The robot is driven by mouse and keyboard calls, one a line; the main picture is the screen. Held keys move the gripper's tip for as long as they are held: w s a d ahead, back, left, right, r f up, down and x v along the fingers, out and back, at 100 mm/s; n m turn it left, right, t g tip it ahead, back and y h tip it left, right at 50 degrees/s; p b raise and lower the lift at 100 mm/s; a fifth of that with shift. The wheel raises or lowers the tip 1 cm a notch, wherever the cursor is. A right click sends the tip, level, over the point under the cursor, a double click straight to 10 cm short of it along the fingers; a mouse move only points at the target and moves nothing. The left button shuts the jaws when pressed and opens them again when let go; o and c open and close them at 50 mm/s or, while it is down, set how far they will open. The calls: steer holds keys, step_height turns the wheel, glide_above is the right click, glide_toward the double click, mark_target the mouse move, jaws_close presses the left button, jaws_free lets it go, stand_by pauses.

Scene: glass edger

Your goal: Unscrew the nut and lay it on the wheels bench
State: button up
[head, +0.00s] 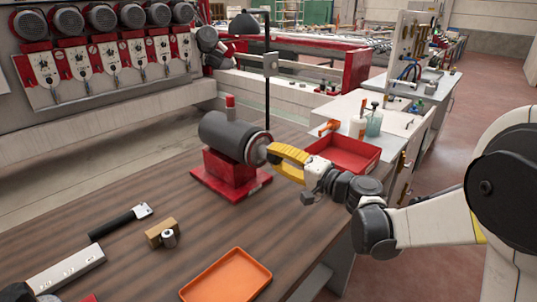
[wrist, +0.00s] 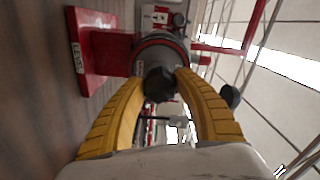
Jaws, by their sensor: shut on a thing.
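A grey cylindrical motor (head: 223,133) stands on a red base (head: 229,172) on the brown wooden bench (head: 180,215). My gripper (head: 272,153) reaches in from the right, its yellow fingers at the motor's right end. In the wrist view the motor (wrist: 163,49) lies ahead, and the two fingers of the gripper (wrist: 160,84) are closed on a dark, rounded nut (wrist: 159,82) at its shaft end. The nut still sits in front of the motor face. In the head view the fingers mostly hide it. I cannot tell whether its thread is engaged.
A red tray (head: 343,154) lies behind my gripper, with bottles (head: 373,122) beyond it. An orange tray (head: 227,277) lies at the bench's front edge. A black-handled tool (head: 120,221) and a small wooden block (head: 160,231) lie at the left. Bare bench lies between them and the red base.

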steer(key=n, duration=0.3)
steer(key=shift+n, duration=0.4)
steer(key=n, duration=0.3)
steer(key=shift+n, duration=0.4)
steer(key=n, duration=1.2)
steer(key=shift+n, duration=0.3)
steer(key=n, duration=0.6)
steer(key=o, duration=1.1)
steer(key=shift+o, duration=0.2)
